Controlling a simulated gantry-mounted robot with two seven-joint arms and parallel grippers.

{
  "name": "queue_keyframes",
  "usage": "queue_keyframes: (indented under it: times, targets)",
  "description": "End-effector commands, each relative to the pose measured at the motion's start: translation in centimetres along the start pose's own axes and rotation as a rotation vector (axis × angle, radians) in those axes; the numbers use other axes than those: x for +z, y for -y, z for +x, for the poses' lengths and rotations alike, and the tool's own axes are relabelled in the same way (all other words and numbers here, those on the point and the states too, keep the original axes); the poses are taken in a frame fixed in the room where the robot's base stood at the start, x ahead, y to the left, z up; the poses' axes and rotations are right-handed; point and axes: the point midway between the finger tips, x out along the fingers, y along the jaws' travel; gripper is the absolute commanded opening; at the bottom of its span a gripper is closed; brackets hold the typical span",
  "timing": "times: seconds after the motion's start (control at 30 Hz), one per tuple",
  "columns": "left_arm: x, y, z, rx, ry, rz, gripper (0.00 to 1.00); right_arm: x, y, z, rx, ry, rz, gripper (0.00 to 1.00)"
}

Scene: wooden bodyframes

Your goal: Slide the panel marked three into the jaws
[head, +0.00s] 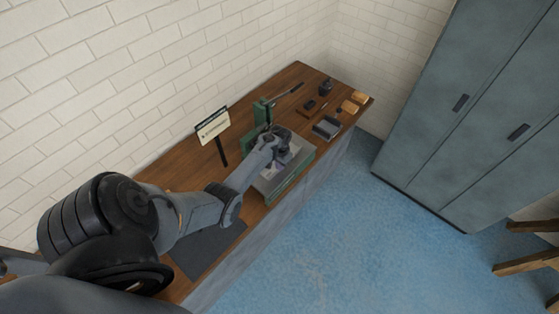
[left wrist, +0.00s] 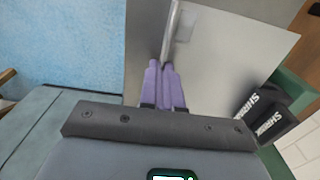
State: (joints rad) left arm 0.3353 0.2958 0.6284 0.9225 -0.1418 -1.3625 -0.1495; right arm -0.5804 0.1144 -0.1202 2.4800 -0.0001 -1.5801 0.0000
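My left gripper (head: 283,157) is over a green-framed fixture (head: 293,178) with a pale inside, on the wooden bench. In the left wrist view its two lilac fingers (left wrist: 163,88) are close together, with a thin grey upright piece (left wrist: 171,38) between their tips. This piece stands against or just over a pale flat surface (left wrist: 222,55); I cannot tell if they touch. I see no mark three, so I cannot confirm that it is the panel. The jaws cannot be made out clearly. My right gripper is not in view.
Dark blocks (head: 327,127) and light wooden pieces (head: 352,102) lie at the bench's far end. A dark mat (head: 207,248) lies near my arm.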

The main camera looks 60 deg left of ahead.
Motion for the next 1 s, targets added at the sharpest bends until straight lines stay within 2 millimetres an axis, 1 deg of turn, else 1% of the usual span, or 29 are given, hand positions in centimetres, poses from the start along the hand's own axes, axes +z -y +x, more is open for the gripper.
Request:
queue_keyframes:
  times: [0.9, 0.97, 1.0]
  targets:
    - [0.1, 2.8, 0.1, 0.000, 0.002, -0.002, 0.00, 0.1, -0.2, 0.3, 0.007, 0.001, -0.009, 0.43]
    - [0.1, 2.8, 0.0, 0.000, 0.001, -0.001, 0.09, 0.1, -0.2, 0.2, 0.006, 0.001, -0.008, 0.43]
    - [0.1, 2.8, 0.0, 0.000, 0.001, -0.001, 0.15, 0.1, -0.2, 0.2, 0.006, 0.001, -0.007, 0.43]
